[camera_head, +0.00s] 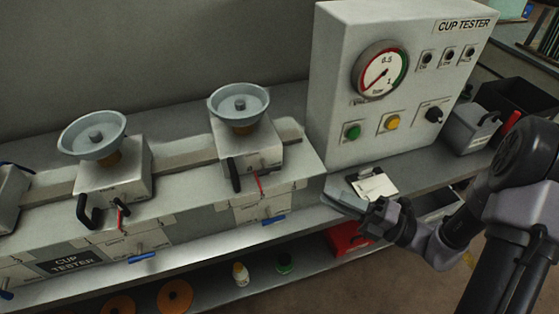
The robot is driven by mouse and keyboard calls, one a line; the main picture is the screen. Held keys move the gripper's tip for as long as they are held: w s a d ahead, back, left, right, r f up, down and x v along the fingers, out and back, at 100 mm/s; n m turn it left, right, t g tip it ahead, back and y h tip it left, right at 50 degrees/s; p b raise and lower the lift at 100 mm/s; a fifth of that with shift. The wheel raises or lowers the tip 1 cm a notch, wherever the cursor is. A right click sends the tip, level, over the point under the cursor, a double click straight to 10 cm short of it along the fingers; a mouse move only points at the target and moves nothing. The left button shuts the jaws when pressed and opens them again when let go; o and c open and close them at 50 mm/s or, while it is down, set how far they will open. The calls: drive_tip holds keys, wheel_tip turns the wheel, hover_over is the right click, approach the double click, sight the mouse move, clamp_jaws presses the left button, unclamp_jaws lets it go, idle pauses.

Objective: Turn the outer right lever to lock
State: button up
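The right cup station (262,155) carries a round grey cup (239,104). On its front are a black lever (235,176) that hangs down and a thin red lever (259,184) beside it. A blue-handled lever (273,220) sits lower, on the bench front. I cannot tell which of these is the outer right lever. My gripper (362,212) is at the bench's front edge, right of these levers and apart from them.
A second cup station (115,175) stands to the left with similar levers. The cup tester cabinet (350,115) rises behind my gripper. A clipboard (374,187) lies close to the gripper. A red box (346,240) and bottles (241,273) stand on the shelf below.

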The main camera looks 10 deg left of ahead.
sight(270, 168)
drive_tip(key=b+x, duration=0.1)
drive_tip(key=x, duration=0.7)
drive_tip(key=b+x, duration=0.2)
drive_tip(key=x, duration=0.5)
drive_tip(key=shift+s+a, duration=0.15)
drive_tip(key=shift+a, duration=0.25)
clamp_jaws()
